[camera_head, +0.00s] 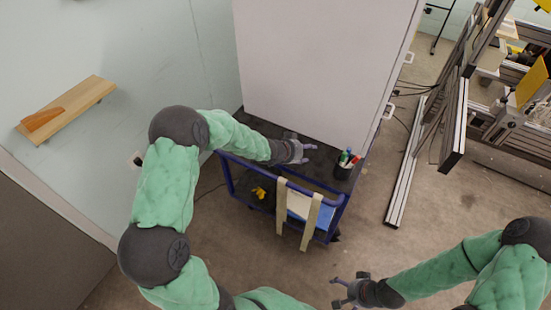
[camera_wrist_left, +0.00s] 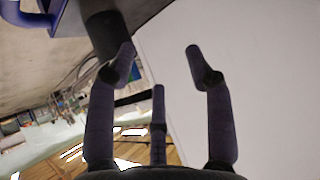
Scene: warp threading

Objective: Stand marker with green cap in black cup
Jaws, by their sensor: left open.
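The black cup (camera_head: 343,172) stands on the dark top of a blue-framed cart in the head view. Several pens or markers stick up from it, with a green top (camera_head: 344,157) and a red top (camera_head: 355,158) showing. Whether the green top is a marker's cap is too small to tell. My left gripper (camera_head: 311,152) is open and empty, just left of the cup and apart from it. In the left wrist view its fingers (camera_wrist_left: 160,60) are spread, with a dark cylinder, perhaps the cup (camera_wrist_left: 101,27), behind one finger. My right gripper (camera_head: 333,291) is open, low and away from the cart.
The blue cart (camera_head: 333,207) has a lower shelf with a yellow item (camera_head: 260,192) and hanging cream straps (camera_head: 311,222). A large pale panel (camera_head: 320,70) rises behind the cart top. A metal frame machine (camera_head: 457,125) stands at right. Floor between is clear.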

